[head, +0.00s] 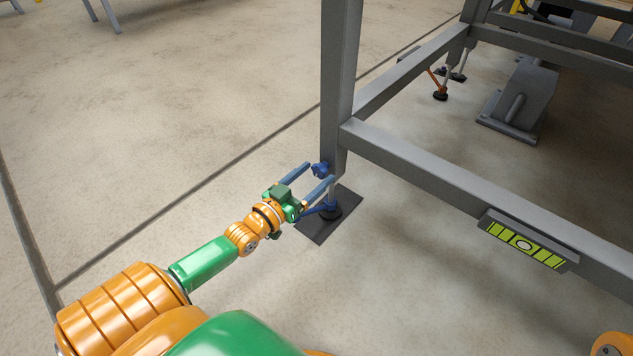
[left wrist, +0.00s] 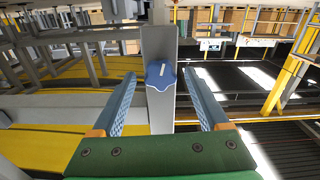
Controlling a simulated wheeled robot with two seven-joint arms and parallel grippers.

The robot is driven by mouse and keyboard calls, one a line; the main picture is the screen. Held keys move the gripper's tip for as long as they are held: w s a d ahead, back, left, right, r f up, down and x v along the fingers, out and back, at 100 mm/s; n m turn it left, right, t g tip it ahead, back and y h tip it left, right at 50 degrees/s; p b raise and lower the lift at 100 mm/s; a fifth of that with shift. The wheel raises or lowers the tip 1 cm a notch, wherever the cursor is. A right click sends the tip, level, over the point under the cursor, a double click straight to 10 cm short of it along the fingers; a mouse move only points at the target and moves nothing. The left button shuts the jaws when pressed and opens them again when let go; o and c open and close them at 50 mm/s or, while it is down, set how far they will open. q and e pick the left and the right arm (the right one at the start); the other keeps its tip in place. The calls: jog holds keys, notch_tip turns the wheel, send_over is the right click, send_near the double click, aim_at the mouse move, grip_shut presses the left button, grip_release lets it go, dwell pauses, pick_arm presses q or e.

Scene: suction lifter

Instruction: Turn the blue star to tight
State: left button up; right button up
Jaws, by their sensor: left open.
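The blue star (head: 320,170) is a small lobed knob on the lower part of the grey upright post (head: 340,80), just above the foot. In the left wrist view the blue star (left wrist: 160,76) faces me against the post and carries a short, slightly tilted white mark. My left gripper (head: 319,173) is open, with its blue fingers pointing at the post. In the left wrist view the fingers stand on either side of the star with clear gaps, and nothing is held. My right gripper is not in view.
Below the knob, a foot with a blue lever (head: 324,210) stands on a dark floor plate (head: 347,208). Another foot has an orange lever (head: 434,79). Floor on the left is clear.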

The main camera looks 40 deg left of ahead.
pick_arm(q)
jog(key=shift+w, duration=0.2)
grip_shut()
